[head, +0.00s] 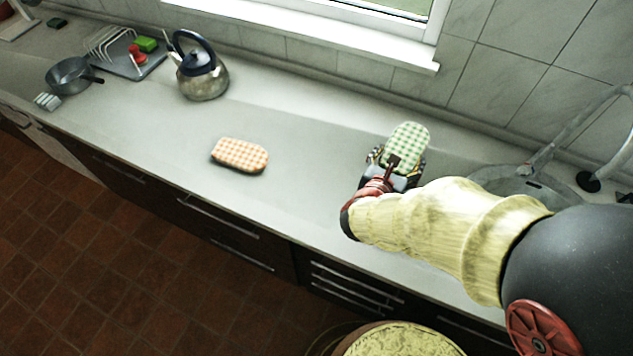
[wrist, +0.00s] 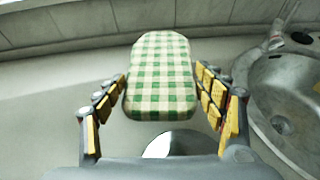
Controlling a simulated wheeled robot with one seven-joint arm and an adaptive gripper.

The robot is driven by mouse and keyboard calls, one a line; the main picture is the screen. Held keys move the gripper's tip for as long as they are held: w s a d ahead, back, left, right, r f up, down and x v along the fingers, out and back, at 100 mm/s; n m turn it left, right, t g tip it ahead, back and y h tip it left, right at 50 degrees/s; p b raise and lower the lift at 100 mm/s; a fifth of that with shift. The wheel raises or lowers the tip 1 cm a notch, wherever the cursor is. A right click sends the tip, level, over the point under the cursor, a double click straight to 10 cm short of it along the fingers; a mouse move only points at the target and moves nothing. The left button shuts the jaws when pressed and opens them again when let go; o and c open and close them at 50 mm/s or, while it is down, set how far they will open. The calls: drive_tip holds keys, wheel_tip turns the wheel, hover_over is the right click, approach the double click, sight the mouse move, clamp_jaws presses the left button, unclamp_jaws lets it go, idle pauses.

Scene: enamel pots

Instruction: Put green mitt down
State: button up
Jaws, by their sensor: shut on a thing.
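The green mitt, in green and cream check (head: 408,142), is at my gripper (head: 396,160) over the right part of the counter, left of the sink. In the wrist view the green mitt (wrist: 160,75) sits between the two yellow-padded fingers of my gripper (wrist: 166,95), which is shut on it. The mitt's far end points toward the back wall. I cannot tell from these frames how high it is above the counter. An orange checked mitt (head: 240,155) lies on the counter to the left, apart from my gripper.
The grey counter (head: 310,170) is clear between the two mitts. A kettle (head: 201,77), a pan (head: 69,76) and a dish rack (head: 120,50) stand at the left. A round sink (head: 520,185) with a tap (head: 590,125) is at the right. The windowsill (head: 330,35) runs behind.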

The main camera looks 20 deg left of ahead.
drive_tip(key=s+a+n+y+p, duration=0.1)
drive_tip(key=s+a, duration=0.3)
drive_tip(key=s, duration=0.5)
drive_tip(key=s+a+y, duration=0.1)
drive_tip(key=s+a, duration=0.4)
drive_tip(key=s, duration=0.4)
drive_tip(key=b, duration=0.4)
hover_over(308, 199)
drive_tip(key=d, duration=0.1)
drive_tip(key=f, duration=0.8)
drive_tip(key=shift+s+f, duration=0.25)
drive_tip(key=shift+f, duration=0.05)
drive_tip(key=shift+w+a+f, duration=0.1)
drive_tip(key=shift+a+f, duration=0.1)
drive_tip(key=shift+f, duration=0.1)
drive_tip(key=shift+w+a+f+b, duration=0.15)
drive_tip(key=shift+f+b, duration=0.4)
drive_tip(key=shift+f, duration=0.35)
drive_tip(key=shift+a+f+b, duration=0.15)
drive_tip(key=shift+f+b, duration=0.35)
drive_tip(key=shift+f, duration=0.4)
drive_tip(key=shift+f, duration=0.15)
drive_tip(key=o, duration=1.1)
